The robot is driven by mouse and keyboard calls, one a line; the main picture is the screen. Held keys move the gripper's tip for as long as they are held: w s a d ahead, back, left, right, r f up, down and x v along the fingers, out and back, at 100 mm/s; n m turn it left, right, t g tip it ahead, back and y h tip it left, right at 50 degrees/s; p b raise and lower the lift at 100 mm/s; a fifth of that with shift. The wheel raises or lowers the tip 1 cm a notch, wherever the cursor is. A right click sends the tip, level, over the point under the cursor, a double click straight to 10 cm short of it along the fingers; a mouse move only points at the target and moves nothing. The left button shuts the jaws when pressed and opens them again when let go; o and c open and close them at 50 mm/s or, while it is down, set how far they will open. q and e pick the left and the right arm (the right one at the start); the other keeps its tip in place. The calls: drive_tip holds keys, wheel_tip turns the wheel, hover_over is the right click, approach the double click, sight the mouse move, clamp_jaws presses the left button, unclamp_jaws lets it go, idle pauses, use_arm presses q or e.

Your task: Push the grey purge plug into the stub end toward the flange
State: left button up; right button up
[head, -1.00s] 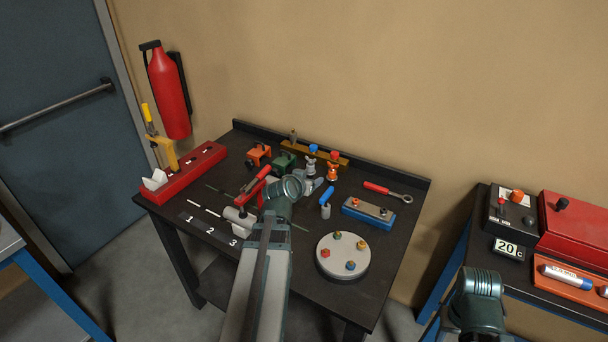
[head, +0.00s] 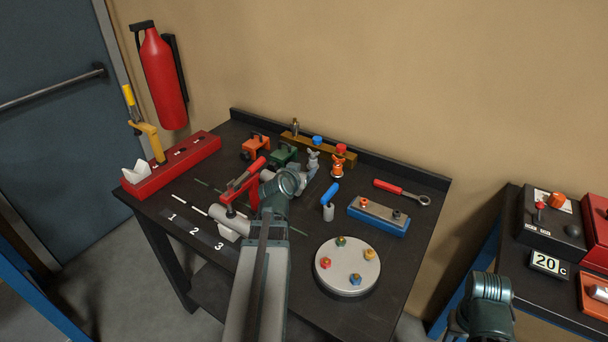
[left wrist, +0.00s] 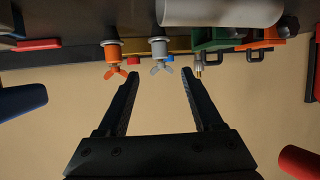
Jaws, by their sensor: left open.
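The grey purge plug (head: 312,163), with a wing-shaped top, stands near the back of the table beside an orange one (head: 338,166). In the left wrist view the grey plug (left wrist: 158,50) appears upside down, beyond my open fingertips and apart from them. My left gripper (left wrist: 160,75) is open and empty. In the head view its fingers are largely hidden behind my wrist. A pale pipe (head: 230,221) lies by a red-handled clamp; it also crosses the top of the left wrist view (left wrist: 220,10). I cannot tell which end is the stub end. My right gripper is out of view.
A round plate with coloured bolts (head: 330,284), a blue block (head: 378,226) and a blue-handled tool (head: 329,194) stand right of my left arm. Orange (head: 255,147) and green (head: 284,156) clamps stand behind. A red rack (head: 190,166) is left.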

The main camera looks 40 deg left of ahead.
sight(312, 162)
use_arm(q)
drive_tip(key=shift+w+f, duration=0.1)
drive_tip(key=shift+f, duration=0.05)
drive_tip(key=b+x, duration=0.4)
drive_tip(key=x, duration=0.8)
drive_tip(key=shift+b, duration=0.3)
drive_tip(key=shift+c, duration=0.3)
clamp_jaws()
wheel_tip(312, 162, up, 9)
drive_tip(key=p, duration=0.9)
